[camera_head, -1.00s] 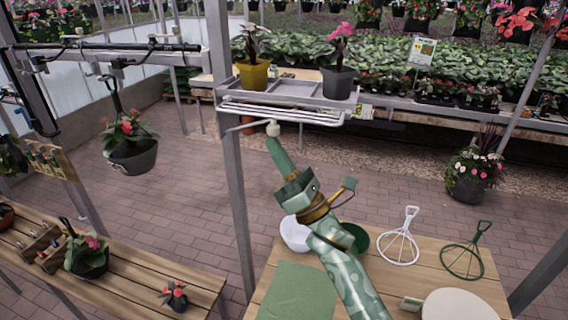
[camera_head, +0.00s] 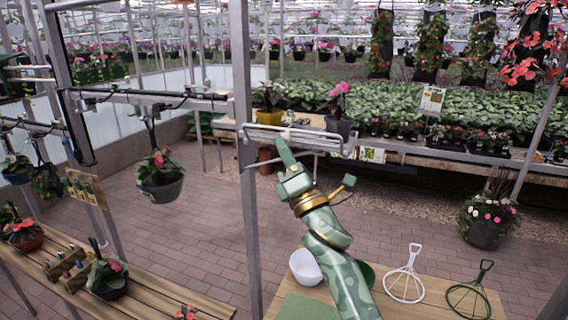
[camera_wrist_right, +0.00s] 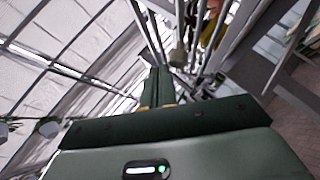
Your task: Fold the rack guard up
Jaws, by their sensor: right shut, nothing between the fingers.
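The rack guard (camera_head: 318,141) is a set of pale metal bars across the front of the plant shelf. A cream knob (camera_head: 286,133) shows at the guard, just beyond the tip of my right gripper (camera_head: 281,144). My right gripper is shut and empty, pointing up at the guard from below; touch is hard to tell. In the right wrist view its shut fingers (camera_wrist_right: 158,88) point toward the knob (camera_wrist_right: 178,56) and the bars. My left gripper is not in view.
A yellow pot (camera_head: 269,117) and a dark pot with a pink flower (camera_head: 340,126) stand behind the guard. A grey post (camera_head: 247,190) rises left of my right arm. A hanging pot (camera_head: 161,190) is further left. A wooden table (camera_head: 420,302) lies below.

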